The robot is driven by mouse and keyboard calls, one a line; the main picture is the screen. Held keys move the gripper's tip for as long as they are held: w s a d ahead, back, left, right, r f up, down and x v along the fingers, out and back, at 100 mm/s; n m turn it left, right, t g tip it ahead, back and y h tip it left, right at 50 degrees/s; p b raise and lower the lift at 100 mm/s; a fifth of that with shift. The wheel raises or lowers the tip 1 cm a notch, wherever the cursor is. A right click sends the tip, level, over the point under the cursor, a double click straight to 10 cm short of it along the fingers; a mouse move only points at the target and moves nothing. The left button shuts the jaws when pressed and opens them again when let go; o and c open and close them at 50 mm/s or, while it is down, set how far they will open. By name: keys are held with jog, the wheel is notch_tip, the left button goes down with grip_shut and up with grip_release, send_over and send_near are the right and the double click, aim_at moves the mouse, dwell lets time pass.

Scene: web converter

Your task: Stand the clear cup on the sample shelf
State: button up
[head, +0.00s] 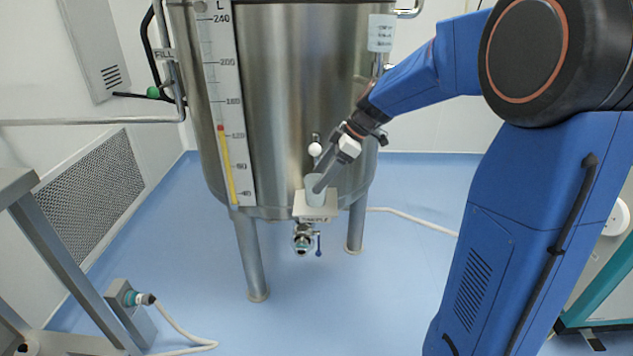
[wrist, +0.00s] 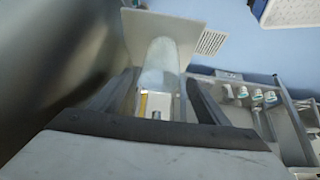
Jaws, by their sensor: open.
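The clear cup (head: 315,189) stands upright on the small sample shelf (head: 328,211), which juts from the front of the steel tank. In the wrist view the translucent cup (wrist: 160,64) is at the pale shelf plate (wrist: 200,40). My gripper (head: 319,182) is at the cup, with a finger passing in front of it in the head view. In the wrist view my gripper (wrist: 158,100) has its two dark fingers spread apart, one on each side of the cup. I cannot tell whether either finger touches it.
The steel tank (head: 290,90) with its level gauge (head: 229,110) stands right behind the shelf. A white ball-shaped knob (head: 315,149) is just above the cup. A valve (head: 304,238) hangs below the shelf. The blue floor (head: 350,310) in front is mostly clear.

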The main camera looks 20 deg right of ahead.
jog(key=v, duration=0.8)
jog(key=s+f+m+t+h, duration=0.1)
jog(key=s+m, duration=0.3)
jog(key=s, duration=0.6)
jog(key=s+d+f+m+t+h, duration=0.1)
jog(key=s+f+m+h, duration=0.2)
jog(key=s, duration=0.8)
jog(key=s+f+m+h, duration=0.2)
jog(key=s+f+m, duration=0.1)
jog(key=s+m, duration=0.4)
jog(key=s, duration=0.3)
jog(key=shift+s+d+f+t, duration=0.15)
jog(key=shift+s+f+t, duration=0.05)
jog(key=shift+s+t, duration=0.2)
